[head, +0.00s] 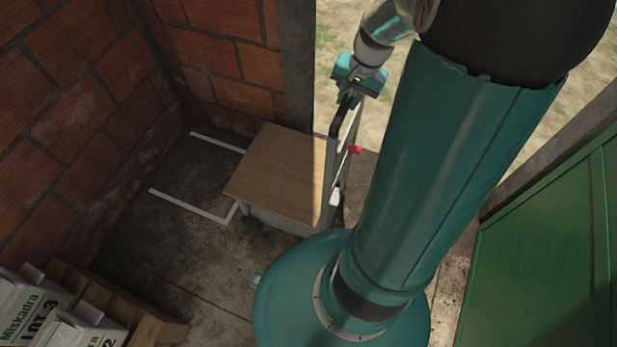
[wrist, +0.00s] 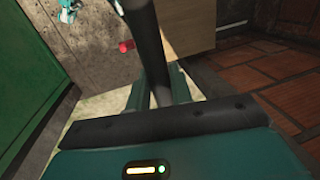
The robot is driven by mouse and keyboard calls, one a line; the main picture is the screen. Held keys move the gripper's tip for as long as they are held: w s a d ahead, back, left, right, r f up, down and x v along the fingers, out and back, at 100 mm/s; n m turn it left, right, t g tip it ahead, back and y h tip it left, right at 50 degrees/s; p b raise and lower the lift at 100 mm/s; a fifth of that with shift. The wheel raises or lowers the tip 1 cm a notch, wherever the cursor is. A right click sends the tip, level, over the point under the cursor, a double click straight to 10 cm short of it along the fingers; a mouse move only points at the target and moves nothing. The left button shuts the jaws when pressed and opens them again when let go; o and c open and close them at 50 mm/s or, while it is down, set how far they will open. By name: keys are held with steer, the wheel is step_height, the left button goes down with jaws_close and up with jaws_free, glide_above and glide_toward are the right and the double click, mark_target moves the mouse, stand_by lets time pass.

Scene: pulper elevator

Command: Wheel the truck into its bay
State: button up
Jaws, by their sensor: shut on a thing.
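The truck has a flat wooden deck (head: 278,172) with a grey edge, and a dark upright handle (head: 338,118) at its right end. It stands at the doorway side of the bay, whose white floor lines (head: 190,206) run left toward the brick corner. The deck covers part of the marking at the bay's right end. My gripper (head: 348,92) is shut on the truck's handle near its top. In the wrist view the dark handle (wrist: 146,45) runs away from the jaws beside the wooden deck (wrist: 186,24). The truck's wheels are mostly hidden.
Brick walls (head: 75,85) close the left and back. White sacks (head: 35,305) lie on a wooden pallet (head: 120,305) at lower left. A green panel (head: 545,245) stands at right. A small red part (head: 354,149) shows beside the handle. The floor inside the lines looks clear.

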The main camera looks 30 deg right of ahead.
steer(key=w+a, duration=0.7)
steer(key=w, duration=0.2)
steer(key=shift+w, duration=0.25)
steer(key=shift+a, duration=0.1)
steer(key=w+a, duration=0.7)
steer(key=w, duration=0.2)
steer(key=shift+w+a, duration=0.15)
steer(key=shift+w, duration=0.15)
steer(key=w+a, duration=0.7)
steer(key=w, duration=0.2)
steer(key=shift+w+a, duration=0.15)
steer(key=shift+w, duration=0.05)
stand_by(0.4)
steer(key=shift+r, duration=0.1)
steer(key=w+a, duration=0.7)
steer(key=w, duration=0.2)
steer(key=shift+w+a, duration=0.2)
steer(key=shift+w, duration=0.15)
